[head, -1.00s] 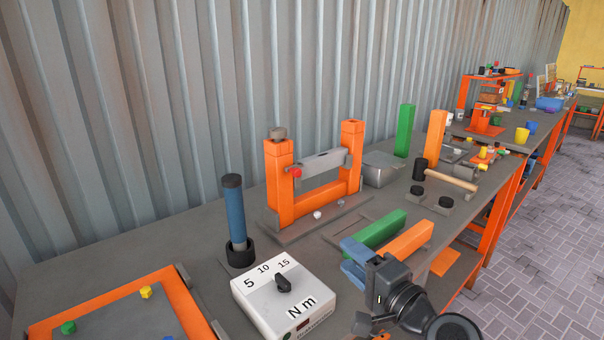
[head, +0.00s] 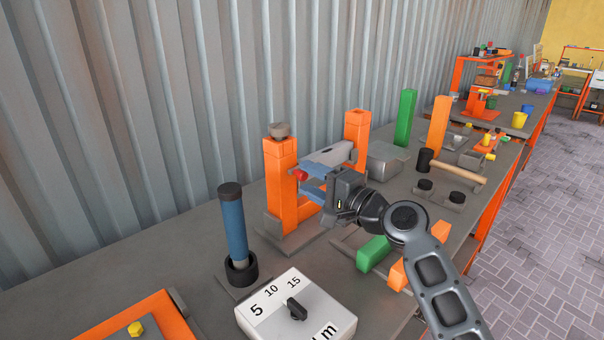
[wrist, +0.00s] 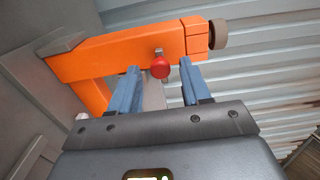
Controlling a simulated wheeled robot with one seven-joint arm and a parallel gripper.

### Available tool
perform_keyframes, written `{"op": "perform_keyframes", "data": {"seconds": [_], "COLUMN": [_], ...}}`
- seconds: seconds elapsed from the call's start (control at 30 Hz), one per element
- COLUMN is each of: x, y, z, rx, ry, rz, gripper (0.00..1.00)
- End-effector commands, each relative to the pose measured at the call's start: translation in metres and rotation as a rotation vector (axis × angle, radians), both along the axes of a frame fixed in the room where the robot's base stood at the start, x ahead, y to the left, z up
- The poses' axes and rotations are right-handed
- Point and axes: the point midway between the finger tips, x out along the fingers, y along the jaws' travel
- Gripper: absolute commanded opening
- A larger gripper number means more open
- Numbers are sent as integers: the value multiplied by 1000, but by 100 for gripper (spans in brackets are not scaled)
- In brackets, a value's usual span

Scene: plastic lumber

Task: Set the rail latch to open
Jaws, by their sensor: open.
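The rail latch is a grey bar (head: 332,152) across an orange two-post frame (head: 282,190), with a red knob (head: 300,175) at its left end. In the wrist view the red knob (wrist: 160,68) lies between the two blue fingers, in front of the orange post (wrist: 120,56). My gripper (head: 308,180) is open, with its blue fingertips close to the knob. I cannot tell whether the fingers touch it. My gripper and wrist hide part of the frame's lower rail and right post.
A blue cylinder in a black base (head: 233,235) stands left of the frame. A white dial box (head: 290,325) is in front. Green (head: 373,253) and orange blocks lie under my arm. A grey metal box (head: 385,162) and a mallet (head: 455,171) are to the right.

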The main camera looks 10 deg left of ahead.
Motion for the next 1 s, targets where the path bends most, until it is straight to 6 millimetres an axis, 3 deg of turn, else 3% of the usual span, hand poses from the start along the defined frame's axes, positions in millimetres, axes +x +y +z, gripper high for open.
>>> {"op": "perform_keyframes", "data": {"seconds": [0.2,0.57,1.0], "x": [14,17,17], "y": [19,22,22], "z": [0,0,-1], "rx": [0,0,0], "ry": [0,0,0], "rz": [0,0,0], "gripper": [47,46,4]}}
